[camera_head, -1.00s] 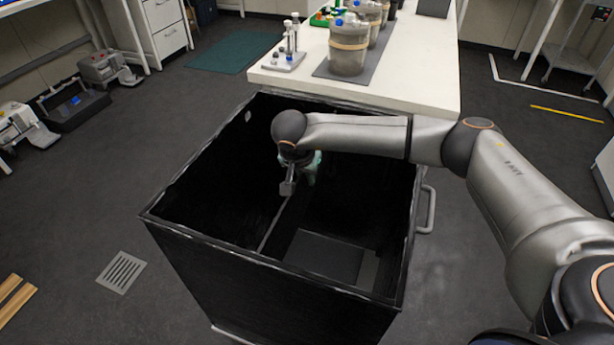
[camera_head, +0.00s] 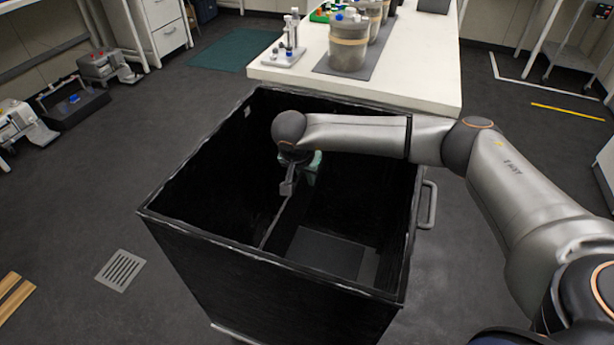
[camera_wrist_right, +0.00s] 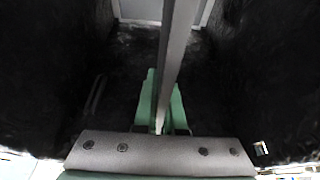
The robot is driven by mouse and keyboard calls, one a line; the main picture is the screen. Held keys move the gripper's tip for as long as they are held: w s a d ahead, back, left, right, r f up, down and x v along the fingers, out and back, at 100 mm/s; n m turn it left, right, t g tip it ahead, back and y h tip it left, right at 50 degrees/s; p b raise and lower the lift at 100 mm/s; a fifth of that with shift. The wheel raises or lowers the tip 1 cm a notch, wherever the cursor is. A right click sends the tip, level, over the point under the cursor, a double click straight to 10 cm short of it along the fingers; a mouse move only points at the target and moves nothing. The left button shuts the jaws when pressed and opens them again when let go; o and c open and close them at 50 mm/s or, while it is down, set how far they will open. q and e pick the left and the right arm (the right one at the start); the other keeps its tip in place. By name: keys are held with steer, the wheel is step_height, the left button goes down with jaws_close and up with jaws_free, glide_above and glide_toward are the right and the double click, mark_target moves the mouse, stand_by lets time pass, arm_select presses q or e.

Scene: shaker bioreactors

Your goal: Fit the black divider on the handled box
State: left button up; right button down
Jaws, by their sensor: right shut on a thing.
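The handled box (camera_head: 215,240) is a large, open-topped black box with a grey handle (camera_head: 429,205) on its right side. The black divider (camera_head: 277,222) shows as a thin edge running front to back inside the box, with room on both sides. My right gripper (camera_head: 312,168) reaches down into the box. In the right wrist view its green fingers (camera_wrist_right: 163,108) are shut on the divider (camera_wrist_right: 178,45), which runs away between them. The divider's lower edge and any slots are too dark to see. My left gripper is not in view.
A white table (camera_head: 425,85) stands right behind the box, with lidded jars (camera_head: 348,45) on a grey mat and a small stand (camera_head: 284,55). A floor grate (camera_head: 121,270) and wooden strips (camera_head: 14,300) lie to the left. The floor left of the box is mostly clear.

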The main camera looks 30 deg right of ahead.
mark_target(307, 195)
steer(key=shift+f, duration=0.15)
steer(key=shift+f+b, duration=0.65)
steer(key=shift+f, duration=0.05)
steer(key=shift+f, duration=0.1)
steer(key=shift+f+b, duration=0.6)
steer(key=shift+f, duration=0.1)
steer(key=shift+f, duration=0.1)
stand_by(0.4)
steer(key=shift+f+b, duration=0.6)
steer(key=shift+f, duration=0.05)
steer(key=shift+f, duration=0.2)
steer(key=shift+f+b, duration=0.4)
steer(key=shift+b, duration=0.05)
steer(key=shift+f, duration=0.15)
